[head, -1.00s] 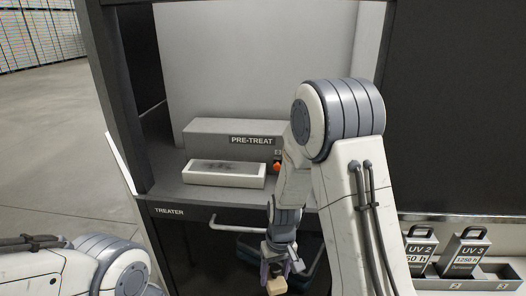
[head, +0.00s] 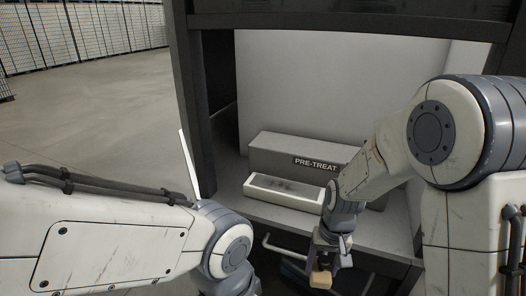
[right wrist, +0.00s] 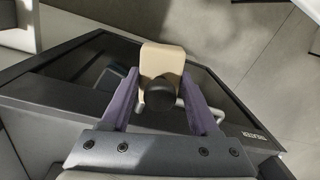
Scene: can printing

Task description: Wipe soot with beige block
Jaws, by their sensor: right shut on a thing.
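Dark soot (head: 285,184) smudges the top of a white slab (head: 262,191), which lies on the treater's grey deck in front of the PRE-TREAT box. My right gripper (head: 326,266) is shut on the beige block (head: 320,281), below and right of the slab in the head view and apart from it. In the right wrist view, the beige block (right wrist: 163,60) has a dark round knob (right wrist: 160,95) between the purple fingers. My left arm shows at the lower left, but its gripper is out of view.
The PRE-TREAT box (head: 280,156) stands behind the slab, against a pale back wall. A dark post (head: 193,100) bounds the treater on the left. A pale bar handle (head: 285,250) sticks out below the deck edge. Open floor lies to the left.

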